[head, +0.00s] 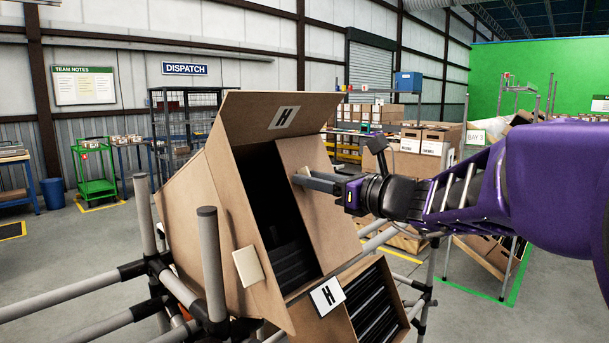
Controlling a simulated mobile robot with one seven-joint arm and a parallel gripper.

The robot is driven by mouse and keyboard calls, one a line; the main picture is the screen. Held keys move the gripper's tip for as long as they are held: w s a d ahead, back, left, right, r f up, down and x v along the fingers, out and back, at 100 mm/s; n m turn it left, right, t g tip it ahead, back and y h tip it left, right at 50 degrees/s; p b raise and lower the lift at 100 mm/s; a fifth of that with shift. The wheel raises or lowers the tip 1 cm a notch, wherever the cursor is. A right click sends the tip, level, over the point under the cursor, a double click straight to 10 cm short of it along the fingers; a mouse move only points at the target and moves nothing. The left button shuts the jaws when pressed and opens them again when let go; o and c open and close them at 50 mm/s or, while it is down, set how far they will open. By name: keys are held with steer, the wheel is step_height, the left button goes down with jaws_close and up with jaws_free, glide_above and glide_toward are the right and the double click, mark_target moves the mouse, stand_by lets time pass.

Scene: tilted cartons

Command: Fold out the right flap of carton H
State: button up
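Carton H (181,213) is a brown box tilted on a pipe stand. Its upper flap stands up and bears an H label (284,117). The right flap (320,222) lies across the right part of the opening. Dark ribbed contents show in the gap to its left. A left flap (225,190) is folded outward, with a cream patch (248,267) near its lower end. My gripper (302,178) reaches in from the right, its fingertips in front of the right flap's upper part, near its left edge. Contact and finger opening cannot be made out.
A second H label (327,296) is at the carton's lower edge. Below right is another open box (390,312) with black contents. Grey pipe posts (211,260) stand close at the left front. Stacked cartons (423,143) stand behind my arm.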

steer(key=shift+r, duration=0.1)
jaws_close()
steer(key=shift+r, duration=0.1)
stand_by(1.1)
